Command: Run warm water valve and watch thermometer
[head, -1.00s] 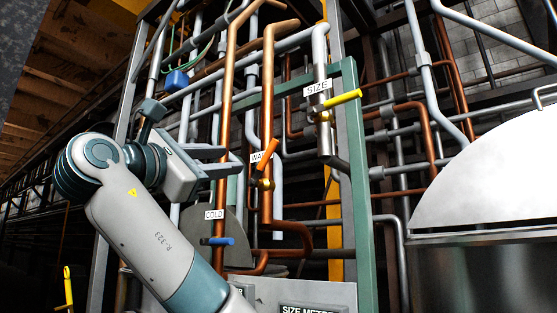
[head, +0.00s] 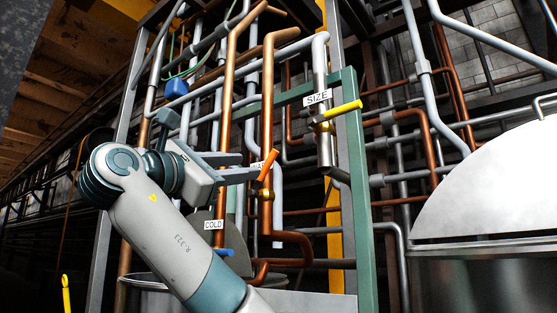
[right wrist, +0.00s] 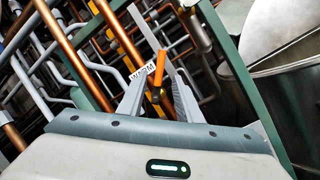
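The warm water valve has an orange handle (head: 267,166) on a copper pipe. Its label (right wrist: 143,72) reads WARM in the right wrist view and is partly covered in the head view. My right gripper (head: 250,168) is open, its fingertips close to the handle at its left in the head view. In the right wrist view the orange handle (right wrist: 158,68) appears between the two spread fingers (right wrist: 158,98); contact cannot be told. No thermometer can be made out. My left gripper is not in view.
A blue cold handle (head: 225,252) with a COLD label (head: 214,225) sits below, partly behind my right arm. A yellow handle (head: 343,109) under a SIZE label (head: 318,97) is up right. A green frame post (head: 360,200) stands right of the valve. A metal vat (head: 490,270) fills the right.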

